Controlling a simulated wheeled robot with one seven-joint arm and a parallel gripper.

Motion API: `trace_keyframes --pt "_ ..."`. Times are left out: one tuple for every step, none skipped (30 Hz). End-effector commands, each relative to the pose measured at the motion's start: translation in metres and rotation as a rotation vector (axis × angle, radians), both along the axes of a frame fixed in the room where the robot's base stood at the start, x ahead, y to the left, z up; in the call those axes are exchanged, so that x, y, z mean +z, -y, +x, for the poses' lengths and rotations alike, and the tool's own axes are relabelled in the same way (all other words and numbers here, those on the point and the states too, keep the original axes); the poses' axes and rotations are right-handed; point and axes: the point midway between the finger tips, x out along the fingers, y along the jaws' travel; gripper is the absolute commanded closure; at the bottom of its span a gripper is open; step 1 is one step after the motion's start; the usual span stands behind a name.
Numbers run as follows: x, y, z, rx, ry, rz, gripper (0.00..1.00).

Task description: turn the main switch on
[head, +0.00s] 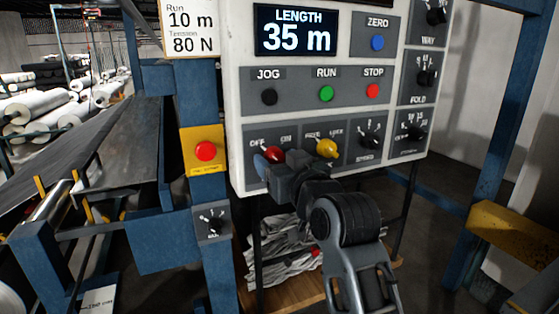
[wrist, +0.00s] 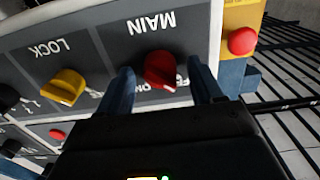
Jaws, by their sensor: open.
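The main switch is a red rotary knob (head: 273,153) at the lower left of the white control panel, with OFF printed at its left and ON at its right. In the wrist view the red knob (wrist: 160,70) shows upside down under the word MAIN. My gripper (wrist: 161,84) is open, with one finger on each side of the knob and dark gaps showing between. I cannot tell whether either finger touches it. In the head view my gripper (head: 271,167) partly covers the knob and its labels, so its exact setting is unclear.
A yellow LOCK knob (head: 326,148) sits just right of the red one. A red stop button (head: 205,151) on a yellow box is at the left. Above are black JOG (head: 269,97), green RUN (head: 326,93) and red STOP (head: 373,91) buttons. The display (head: 296,30) reads 35 m.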

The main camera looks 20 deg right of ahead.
Motion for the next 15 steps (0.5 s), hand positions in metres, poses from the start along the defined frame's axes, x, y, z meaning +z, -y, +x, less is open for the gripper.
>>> trace_keyframes --pt "-0.0001 0.0001 0.0001 0.000 0.000 0.000 0.34" --pt "-0.0002 0.0001 0.0000 0.000 0.000 0.000 0.34" --pt "-0.0001 0.0001 0.0000 0.000 0.000 0.000 0.34" --pt "-0.0001 0.0001 -0.0001 0.000 0.000 0.000 0.34" --pt "-0.0001 0.0001 -0.0001 0.000 0.000 0.000 0.35" --pt "-0.0001 0.0001 -0.0001 0.000 0.000 0.000 0.39" --pt "-0.0001 0.0000 -0.0002 0.000 0.000 0.000 0.42" --pt "-0.0001 0.0001 -0.0002 0.000 0.000 0.000 0.44" --pt "-0.0001 0.0000 -0.0002 0.000 0.000 0.000 0.48" --pt "0.0000 0.0000 -0.0002 0.000 0.000 0.000 0.51" --pt "-0.0001 0.0000 -0.0002 0.000 0.000 0.000 0.54" --pt "0.0000 0.0000 -0.0002 0.000 0.000 0.000 0.58" --pt "0.0000 0.0000 -0.0003 0.000 0.000 0.000 0.61" --pt "0.0000 0.0000 -0.0003 0.000 0.000 0.000 0.64" --pt "-0.0001 0.0001 -0.0003 0.000 0.000 0.000 0.67"
